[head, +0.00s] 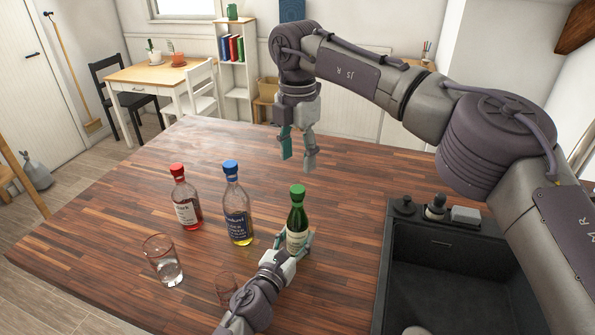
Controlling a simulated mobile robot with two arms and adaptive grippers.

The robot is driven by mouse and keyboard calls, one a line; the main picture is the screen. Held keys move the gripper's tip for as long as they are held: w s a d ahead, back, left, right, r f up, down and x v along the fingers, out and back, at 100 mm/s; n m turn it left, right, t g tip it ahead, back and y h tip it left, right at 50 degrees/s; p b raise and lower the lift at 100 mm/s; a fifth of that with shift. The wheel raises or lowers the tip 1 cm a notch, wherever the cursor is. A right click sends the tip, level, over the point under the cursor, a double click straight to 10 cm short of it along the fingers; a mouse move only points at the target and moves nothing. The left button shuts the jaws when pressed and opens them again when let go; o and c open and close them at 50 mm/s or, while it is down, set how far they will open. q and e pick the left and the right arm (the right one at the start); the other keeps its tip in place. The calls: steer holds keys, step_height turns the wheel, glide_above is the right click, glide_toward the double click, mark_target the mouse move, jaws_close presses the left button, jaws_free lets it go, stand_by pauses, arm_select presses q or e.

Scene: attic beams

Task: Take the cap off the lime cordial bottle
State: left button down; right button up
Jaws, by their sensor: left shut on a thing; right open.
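A dark green bottle (297,219) with a pale label and a green cap (297,190) stands upright on the wooden counter. Its colour fits lime cordial, but I cannot read the label. The cap is on the bottle's neck. My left gripper (294,242) comes from the front and is shut around the bottle's lower body, hiding part of the label and base. My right gripper (298,163) points down with its fingers apart. It is empty and appears above and behind the cap, not touching it.
A blue-capped bottle (237,212) and a red-capped bottle (186,204) stand left of the green one. One glass (163,261) stands front left; another (228,287) is beside my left arm. A dark sink (388,262) lies right. The counter behind the bottles is clear.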

mark_target(298, 189)
steer(key=shift+f+n, duration=0.25)
steer(key=shift+n, duration=0.05)
step_height(298, 189, down, 8)
steer(key=shift+r, duration=0.2)
